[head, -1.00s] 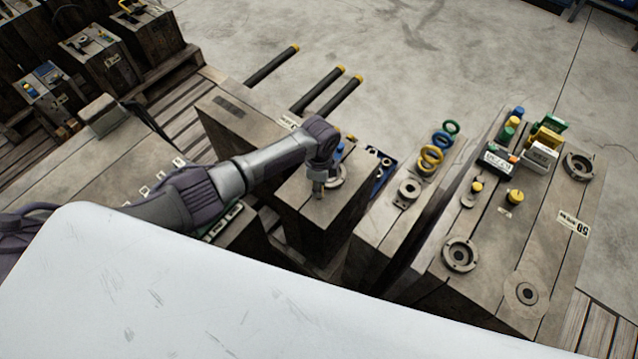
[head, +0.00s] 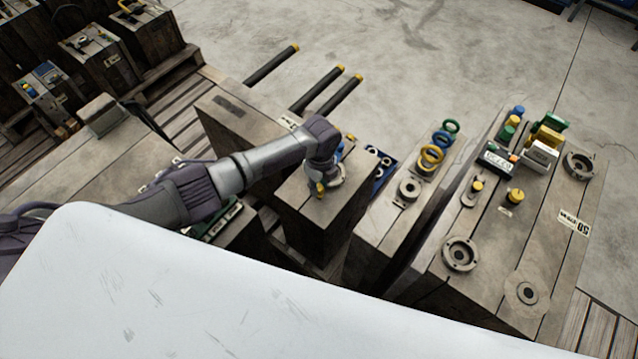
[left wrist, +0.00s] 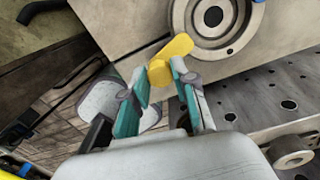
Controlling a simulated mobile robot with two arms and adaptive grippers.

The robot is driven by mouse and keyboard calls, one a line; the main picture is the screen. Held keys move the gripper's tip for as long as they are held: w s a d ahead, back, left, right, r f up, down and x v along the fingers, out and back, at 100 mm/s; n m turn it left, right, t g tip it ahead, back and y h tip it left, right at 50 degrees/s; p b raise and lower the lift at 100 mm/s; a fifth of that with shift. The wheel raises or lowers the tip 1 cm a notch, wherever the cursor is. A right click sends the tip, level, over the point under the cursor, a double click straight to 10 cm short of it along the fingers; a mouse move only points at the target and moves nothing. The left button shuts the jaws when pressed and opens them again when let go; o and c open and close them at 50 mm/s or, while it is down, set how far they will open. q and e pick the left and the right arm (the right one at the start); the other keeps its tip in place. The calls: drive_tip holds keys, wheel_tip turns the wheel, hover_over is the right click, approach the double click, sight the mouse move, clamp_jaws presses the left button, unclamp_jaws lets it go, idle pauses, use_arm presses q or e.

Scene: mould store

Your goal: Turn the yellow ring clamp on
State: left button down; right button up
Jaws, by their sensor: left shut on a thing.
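The yellow ring clamp (left wrist: 180,50) shows in the left wrist view as a small yellow lever with a rounded end, beside a round metal ring (left wrist: 202,32) on a block. My left gripper (left wrist: 165,82) has its teal fingers shut on the rounded end. In the head view my left gripper (head: 320,178) is over the top of a mould block (head: 322,212), with a bit of yellow at its tip. The arm and gripper hide part of the ring there. My right gripper is in neither view.
A neighbouring block bears a metal ring (head: 408,190) and coloured rings (head: 431,158). A larger block (head: 480,225) to the right bears yellow knobs, a display box (head: 497,157) and ring fittings. A blue tray (head: 381,172) sits behind the gripper. Concrete floor lies beyond.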

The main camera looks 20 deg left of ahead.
sight(320, 187)
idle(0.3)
use_arm(q)
drive_tip(key=c, duration=0.9)
unclamp_jaws()
wheel_tip(320, 187, up, 12)
drive_tip(key=shift+w, duration=0.15)
drive_tip(key=shift+d, duration=0.1)
